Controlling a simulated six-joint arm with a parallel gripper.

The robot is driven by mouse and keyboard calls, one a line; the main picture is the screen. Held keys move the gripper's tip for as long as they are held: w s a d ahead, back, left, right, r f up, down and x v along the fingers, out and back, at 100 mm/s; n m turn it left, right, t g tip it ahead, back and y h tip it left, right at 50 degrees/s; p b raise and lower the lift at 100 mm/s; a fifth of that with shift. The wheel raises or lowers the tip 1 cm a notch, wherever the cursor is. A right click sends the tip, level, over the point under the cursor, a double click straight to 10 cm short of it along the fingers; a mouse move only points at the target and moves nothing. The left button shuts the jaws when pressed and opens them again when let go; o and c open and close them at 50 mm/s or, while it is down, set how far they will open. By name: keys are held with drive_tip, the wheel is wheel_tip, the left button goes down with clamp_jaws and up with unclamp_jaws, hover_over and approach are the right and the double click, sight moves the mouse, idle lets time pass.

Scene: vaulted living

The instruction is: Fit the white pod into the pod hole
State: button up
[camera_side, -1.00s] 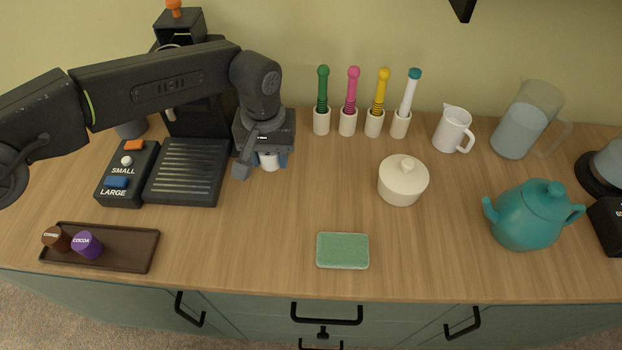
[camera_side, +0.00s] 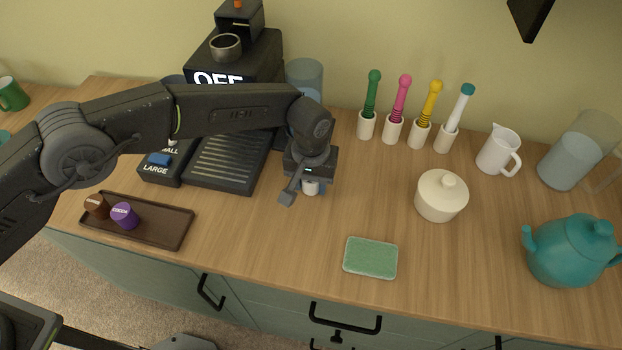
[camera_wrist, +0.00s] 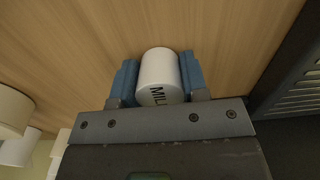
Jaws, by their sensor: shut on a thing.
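The white pod (camera_side: 311,187) is held between my gripper's fingers, above the counter just right of the coffee machine's ribbed tray. In the wrist view the white pod (camera_wrist: 159,70) shows its side and part of a dark label starting "MIL", with a blue finger pad on each side. My gripper (camera_side: 306,192) is shut on it. The coffee machine (camera_side: 262,55) stands behind, reading OFF. A round, dark, pale-rimmed opening (camera_side: 225,46) shows high on its front, seemingly the pod hole; I see nothing in it. My gripper is lower and to its right.
A brown tray (camera_side: 174,232) holds a brown pod (camera_side: 97,206) and a purple pod (camera_side: 125,215). A green sponge (camera_side: 370,258), lidded white pot (camera_side: 441,195), teal teapot (camera_side: 570,253) and several coloured-handled tools in white holders stand right. A clear container (camera_side: 304,78) stands beside the machine.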

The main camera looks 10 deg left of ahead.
drive_tip(key=o, duration=0.9)
wheel_tip(320, 180, up, 12)
drive_tip(key=shift+r, duration=0.1)
